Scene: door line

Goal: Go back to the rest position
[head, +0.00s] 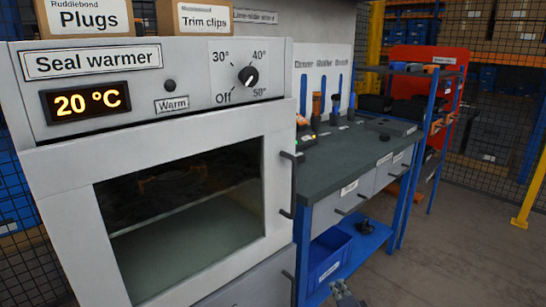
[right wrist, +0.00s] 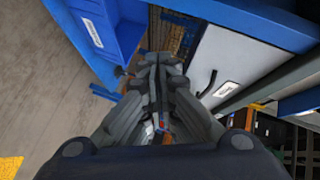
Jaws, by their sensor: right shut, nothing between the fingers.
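My right gripper (head: 345,293) shows at the bottom edge of the head view, low in front of the bench. It is shut and empty. In the right wrist view its fingers (right wrist: 158,75) are together in the middle, with the blue bin (right wrist: 105,25) and a grey drawer front (right wrist: 225,65) beyond them. I see no contact with either. My left gripper is not in view. The seal warmer (head: 160,55) fills the left of the head view. Its door looks shut, its display reads 20 °C and its warm lamp is dark.
The green-topped bench (head: 350,160) has tools at its back and drawers in front. The blue bin (head: 330,260) stands on its lower shelf. A red panel (head: 425,57) and a blue rack are behind. Clear floor (head: 450,260) lies at the right, with a yellow post (head: 530,195).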

